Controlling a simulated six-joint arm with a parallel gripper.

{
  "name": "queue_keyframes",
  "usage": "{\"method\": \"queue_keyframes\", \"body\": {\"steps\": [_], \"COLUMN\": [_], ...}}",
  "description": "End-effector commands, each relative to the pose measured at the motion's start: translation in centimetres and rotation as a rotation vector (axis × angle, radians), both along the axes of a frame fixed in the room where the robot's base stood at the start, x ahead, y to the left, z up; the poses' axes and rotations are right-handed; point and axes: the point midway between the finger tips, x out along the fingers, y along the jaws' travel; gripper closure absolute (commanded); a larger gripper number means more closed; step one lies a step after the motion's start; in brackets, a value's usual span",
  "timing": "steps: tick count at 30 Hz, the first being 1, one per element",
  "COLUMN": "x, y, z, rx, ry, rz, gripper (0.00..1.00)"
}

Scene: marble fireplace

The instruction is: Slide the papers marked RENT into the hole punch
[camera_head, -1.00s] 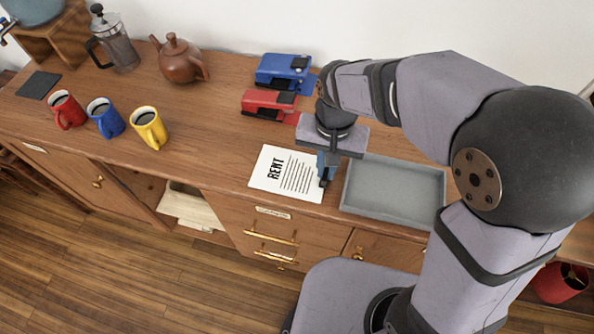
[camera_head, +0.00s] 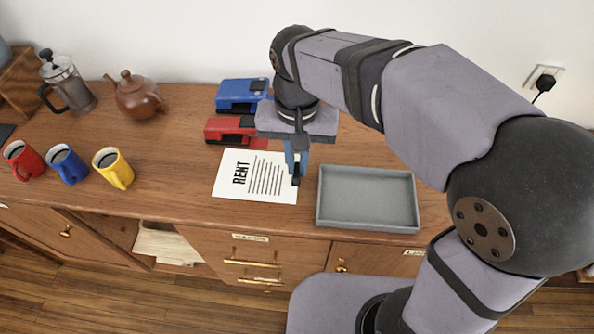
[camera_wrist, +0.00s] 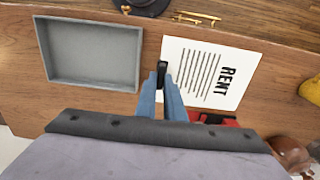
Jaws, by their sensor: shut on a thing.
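The white papers marked RENT (camera_head: 254,176) are at the counter's front half, printed side up. They also show in the wrist view (camera_wrist: 207,72). My gripper (camera_head: 297,174) is shut on their edge nearest the grey tray, and its fingertips (camera_wrist: 162,76) show there in the wrist view. I cannot tell whether the papers touch the wood. A red punch-like device (camera_head: 228,129) stands just behind the papers, and a similar blue one (camera_head: 240,94) stands behind it. I cannot tell for certain which is the hole punch. My wrist hides part of the red one's right side.
An empty grey tray (camera_head: 368,222) lies just right of my gripper. Counter between mugs and papers is clear.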

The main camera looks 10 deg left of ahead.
Motion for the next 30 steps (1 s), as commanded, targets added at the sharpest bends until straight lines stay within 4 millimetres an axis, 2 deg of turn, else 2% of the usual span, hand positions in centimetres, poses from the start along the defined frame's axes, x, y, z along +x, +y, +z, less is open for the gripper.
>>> {"method": "queue_keyframes", "body": {"steps": [8, 14, 20, 25, 30], "x": [0.1, 2.1, 6.8, 12.2, 17.3], "y": [0.0, 0.3, 0.7, 0.3, -0.8], "z": [1.2, 2.1, 3.4, 4.0, 3.7], "rx": [0.000, -0.001, -0.001, -0.002, -0.001], "ry": [0.000, 0.002, 0.003, 0.004, 0.004], "rz": [0.000, -0.003, -0.004, -0.005, -0.005], "gripper": [1.00, 1.00, 1.00, 1.00, 1.00]}}
